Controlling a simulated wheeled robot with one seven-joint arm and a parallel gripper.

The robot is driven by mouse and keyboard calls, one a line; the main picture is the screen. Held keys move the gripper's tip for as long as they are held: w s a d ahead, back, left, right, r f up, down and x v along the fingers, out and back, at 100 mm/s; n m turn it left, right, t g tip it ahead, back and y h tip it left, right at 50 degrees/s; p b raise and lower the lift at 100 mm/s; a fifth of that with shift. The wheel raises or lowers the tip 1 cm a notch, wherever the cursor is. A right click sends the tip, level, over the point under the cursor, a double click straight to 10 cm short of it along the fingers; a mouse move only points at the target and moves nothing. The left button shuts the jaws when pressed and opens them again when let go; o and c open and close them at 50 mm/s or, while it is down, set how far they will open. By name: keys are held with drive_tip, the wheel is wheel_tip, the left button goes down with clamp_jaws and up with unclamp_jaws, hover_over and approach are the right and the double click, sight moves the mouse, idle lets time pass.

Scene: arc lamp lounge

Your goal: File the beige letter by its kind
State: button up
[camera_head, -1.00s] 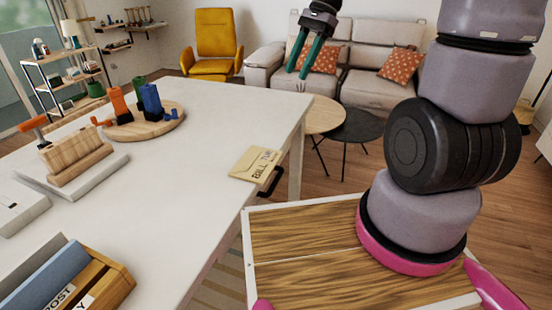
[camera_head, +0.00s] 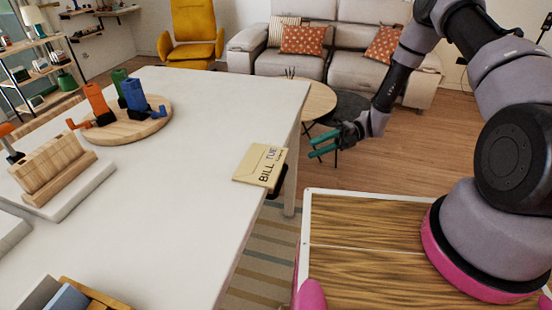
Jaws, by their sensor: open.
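The beige letter (camera_head: 259,165) lies on the white table at its right edge, partly overhanging. Dark print on it reads "BILL TUE", though the last part is small. My gripper (camera_head: 318,146) is open and empty, its green fingers pointing left toward the letter, to the right of the table edge and apart from the letter. A wooden sorter (camera_head: 88,294) with grey and blue items is cut off at the bottom left; its labels are out of view.
The white table (camera_head: 200,125) has a wide clear middle. A round wooden board (camera_head: 134,127) carries orange, green and blue pieces. A wooden block stand (camera_head: 52,168) stands at the left. A round wooden side table (camera_head: 318,98) and sofa (camera_head: 275,62) are beyond.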

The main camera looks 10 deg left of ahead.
approach(262, 164)
drive_tip(key=shift+m+y, duration=0.4)
drive_tip(key=s, duration=0.1)
drive_tip(key=s+a, duration=0.1)
drive_tip(key=s+f, duration=0.1)
drive_tip(key=s, duration=0.1)
drive_tip(key=shift+a, duration=0.2)
clamp_jaws()
